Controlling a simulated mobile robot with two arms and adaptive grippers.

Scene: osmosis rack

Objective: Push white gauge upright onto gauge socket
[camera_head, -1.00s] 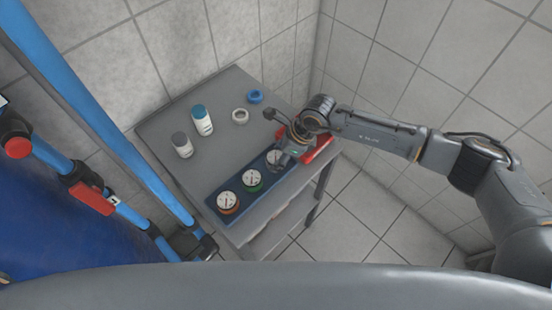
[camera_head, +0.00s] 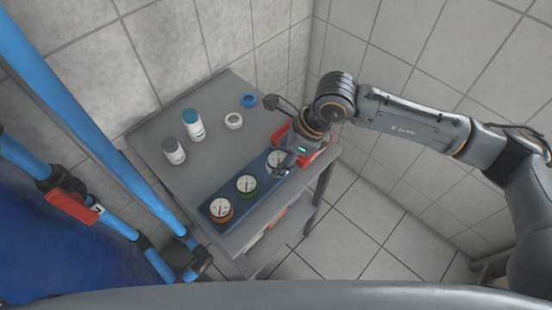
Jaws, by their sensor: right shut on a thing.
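The white gauge (camera_head: 275,157), with a white dial face, is at the right end of a blue tray (camera_head: 262,200) on the grey cart. My right gripper (camera_head: 285,167) is shut on this gauge and hides part of it. The gauge appears to be still in or just at the tray; its exact height is hard to tell. My left gripper is out of view. No gauge socket can be made out clearly.
An orange-rimmed gauge (camera_head: 221,210) and a green-rimmed gauge (camera_head: 247,185) stand in the tray. Two bottles, a white ring (camera_head: 234,121) and a blue ring (camera_head: 249,101) are on the cart top (camera_head: 205,165). A red thing (camera_head: 311,153) is beside the gripper.

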